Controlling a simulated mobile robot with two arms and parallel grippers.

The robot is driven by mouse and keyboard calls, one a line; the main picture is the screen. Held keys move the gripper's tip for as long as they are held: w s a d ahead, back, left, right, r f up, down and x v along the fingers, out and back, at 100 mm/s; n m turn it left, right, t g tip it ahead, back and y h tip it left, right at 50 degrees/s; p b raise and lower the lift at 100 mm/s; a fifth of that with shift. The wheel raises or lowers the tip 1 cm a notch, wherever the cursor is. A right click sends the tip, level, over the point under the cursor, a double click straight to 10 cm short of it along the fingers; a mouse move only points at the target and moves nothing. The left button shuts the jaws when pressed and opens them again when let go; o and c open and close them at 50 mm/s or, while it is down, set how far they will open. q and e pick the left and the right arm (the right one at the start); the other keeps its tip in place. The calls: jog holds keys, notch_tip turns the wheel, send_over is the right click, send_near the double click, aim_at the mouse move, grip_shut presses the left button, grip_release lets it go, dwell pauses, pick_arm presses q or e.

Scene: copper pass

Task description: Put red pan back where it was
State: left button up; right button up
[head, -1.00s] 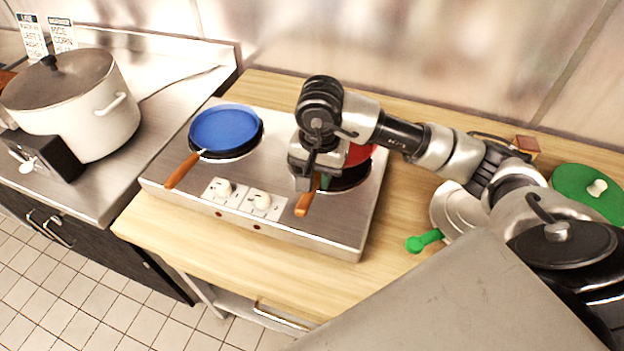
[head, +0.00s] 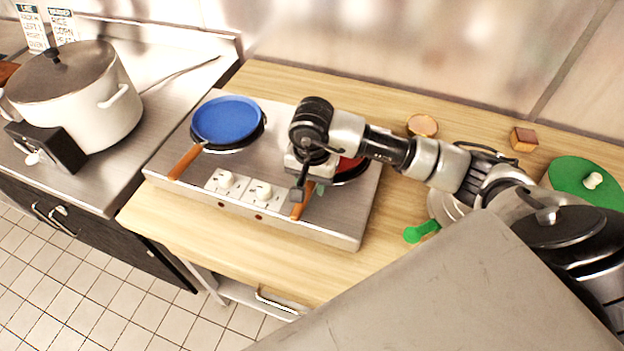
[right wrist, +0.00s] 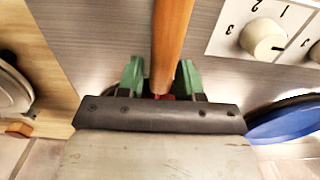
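The red pan (head: 348,166) is at the right burner of the steel two-burner stove (head: 330,225). My right arm hides much of the pan. Its wooden handle (head: 301,206) points to the front. My right gripper (head: 306,178) is above the stove at the handle. In the right wrist view its green fingertips (right wrist: 160,80) lie close on both sides of the pan's handle (right wrist: 171,40), seemingly closed on it. I cannot tell whether the pan fully rests on the burner. My left gripper is not in view.
A blue pan (head: 226,120) stands at the left burner. Knobs (head: 262,192) line the stove's front. A large pot (head: 85,95) stands on the left counter. A green lid (head: 575,180), a wooden block (head: 523,139) and a green-handled utensil (head: 422,232) lie right of the stove.

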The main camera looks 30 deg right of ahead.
jog(key=shift+o, duration=0.8)
jog(key=shift+r, duration=0.1)
jog(key=shift+r, duration=0.5)
notch_tip(320, 180, up, 11)
jog(key=b, duration=0.3)
jog(key=shift+r, duration=0.1)
